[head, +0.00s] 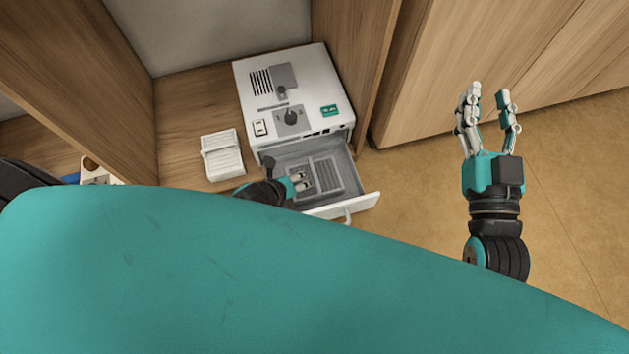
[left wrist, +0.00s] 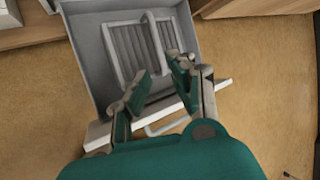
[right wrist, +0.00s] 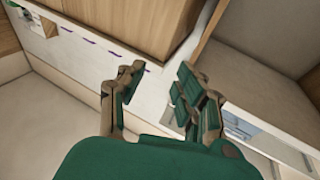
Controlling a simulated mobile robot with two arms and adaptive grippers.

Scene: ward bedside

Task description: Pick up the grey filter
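The grey filter (head: 325,175), a ribbed flat panel, lies in the open drawer (head: 364,198) of the white machine. In the left wrist view the filter (left wrist: 128,45) shows its ribs and a raised light bar. My left gripper (head: 299,183) is at the drawer, over the filter's near left part in the head view. Its fingers (left wrist: 160,76) are apart with nothing between them, close to the filter's near edge; contact cannot be told. My right gripper (head: 489,96) is open and empty, raised over the floor to the right.
The white machine (head: 293,90) stands on a wooden shelf (head: 185,120) between wooden side panels. A white ribbed block (head: 222,156) lies on the shelf left of it. The drawer front has a handle (head: 348,217). The floor (head: 420,185) right of the drawer is clear.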

